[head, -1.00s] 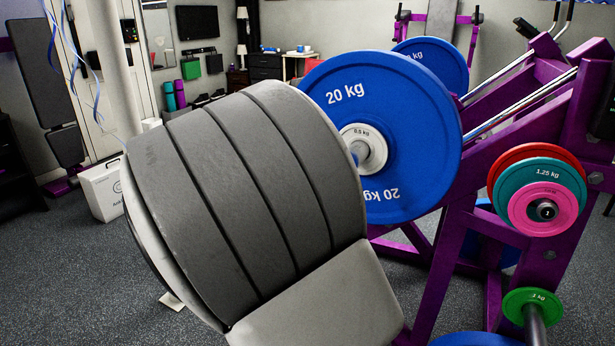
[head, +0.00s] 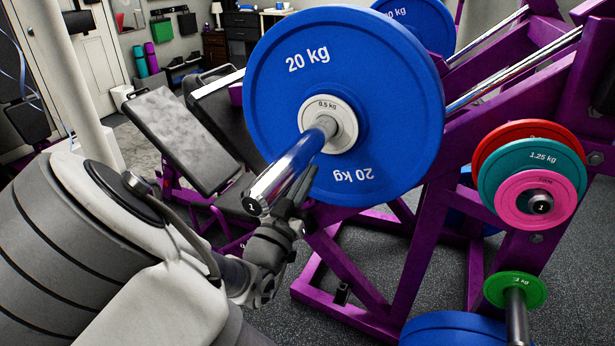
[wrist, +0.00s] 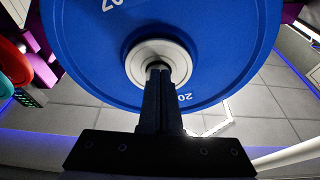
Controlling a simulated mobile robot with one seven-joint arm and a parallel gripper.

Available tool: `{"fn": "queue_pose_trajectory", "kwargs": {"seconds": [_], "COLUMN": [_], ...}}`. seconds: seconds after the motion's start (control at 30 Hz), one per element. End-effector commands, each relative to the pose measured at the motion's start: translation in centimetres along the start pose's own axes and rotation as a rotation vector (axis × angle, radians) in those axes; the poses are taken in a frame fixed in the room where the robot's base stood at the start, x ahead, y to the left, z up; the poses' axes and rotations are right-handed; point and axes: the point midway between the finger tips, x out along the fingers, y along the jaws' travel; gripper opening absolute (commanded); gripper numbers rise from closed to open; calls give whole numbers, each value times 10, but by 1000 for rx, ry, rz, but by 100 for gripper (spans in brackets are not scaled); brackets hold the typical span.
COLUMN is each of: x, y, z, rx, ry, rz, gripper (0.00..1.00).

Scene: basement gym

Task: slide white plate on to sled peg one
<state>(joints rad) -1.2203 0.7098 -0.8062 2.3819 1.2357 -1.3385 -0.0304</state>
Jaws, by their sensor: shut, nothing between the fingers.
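The white 0.5 kg plate (head: 342,108) is around the silver sled peg (head: 290,165), whose end is marked 1. It sits at the peg's inner end, against the face of the big blue 20 kg plate (head: 400,75). My gripper (head: 303,187) is beside the outer part of the peg, low and to its right in the head view, with its fingers shut and empty. In the wrist view, the fingers (wrist: 159,78) point at the white plate (wrist: 172,52) and cover its lower middle and most of the peg. I cannot tell whether they touch the peg.
At right, the purple frame (head: 430,235) bears a peg with red, teal and pink plates (head: 510,215). Below it is a green plate (head: 500,290) on another peg. A padded bench (head: 180,135) stands behind my arm. Grey floor shows below the sled.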

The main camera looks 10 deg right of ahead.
Motion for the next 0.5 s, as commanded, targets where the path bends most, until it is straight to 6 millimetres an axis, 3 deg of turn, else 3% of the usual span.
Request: {"fn": "queue_pose_trajectory", "kwargs": {"seconds": [0.5], "x": [47], "y": [0], "z": [0], "rx": [-1], "ry": [0], "rz": [0], "gripper": [0]}}
